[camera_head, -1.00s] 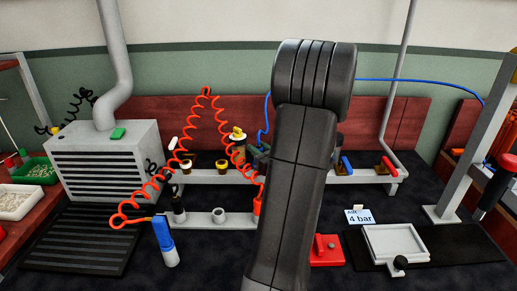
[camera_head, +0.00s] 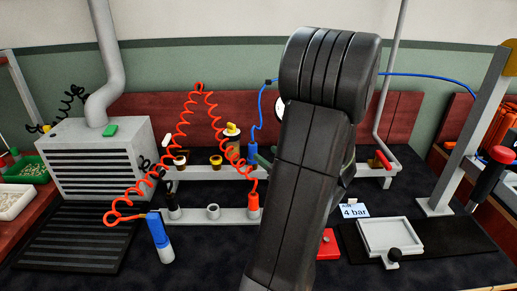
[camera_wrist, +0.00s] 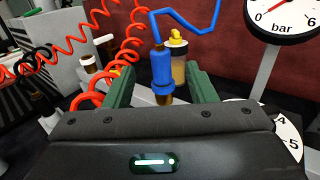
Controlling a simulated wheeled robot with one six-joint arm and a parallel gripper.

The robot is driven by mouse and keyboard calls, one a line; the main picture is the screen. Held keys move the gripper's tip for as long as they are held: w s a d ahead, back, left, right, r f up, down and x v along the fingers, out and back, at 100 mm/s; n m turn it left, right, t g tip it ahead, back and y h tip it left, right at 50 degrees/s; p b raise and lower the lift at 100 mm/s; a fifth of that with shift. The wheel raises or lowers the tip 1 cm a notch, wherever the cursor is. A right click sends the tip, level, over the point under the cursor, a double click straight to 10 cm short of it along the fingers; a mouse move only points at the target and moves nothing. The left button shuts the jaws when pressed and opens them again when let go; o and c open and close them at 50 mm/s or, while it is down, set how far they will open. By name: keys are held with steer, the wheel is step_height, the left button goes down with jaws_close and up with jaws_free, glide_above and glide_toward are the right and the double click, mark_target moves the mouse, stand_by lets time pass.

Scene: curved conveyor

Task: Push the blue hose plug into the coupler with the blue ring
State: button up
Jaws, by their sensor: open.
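The blue hose plug (camera_wrist: 161,68) stands upright between the two green fingers of my open gripper (camera_wrist: 160,75) in the wrist view, with a gap on each side. A brass-coloured part shows below it; I cannot tell whether this is its tip or a coupler. The plug also shows in the head view (camera_head: 252,151) above the rear rail, left of my arm, its blue hose rising from it. I cannot make out the blue-ringed coupler apart from the plug. My arm hides part of the rail.
White-ringed (camera_head: 180,160) and yellow-ringed (camera_head: 216,162) couplers stand on the rear rail. A red coiled hose (camera_head: 135,190) loops left, close to my gripper. A red plug (camera_head: 253,203) stands in the front rail (camera_head: 225,216). A pressure gauge (camera_wrist: 284,18) is at the right.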

mark_target(253, 143)
steer(key=shift+v, duration=2.7)
steer(key=x, duration=1.3)
steer(key=shift+w+a, duration=0.1)
steer(key=shift+w, duration=0.05)
steer(key=shift+w+a, duration=0.2)
steer(key=shift+w, duration=0.1)
steer(key=shift+s+r+p, duration=0.1)
steer(key=shift+r+p, duration=0.25)
steer(key=shift+p, duration=0.05)
steer(key=shift+d+f, duration=0.1)
steer(key=shift+f, duration=0.05)
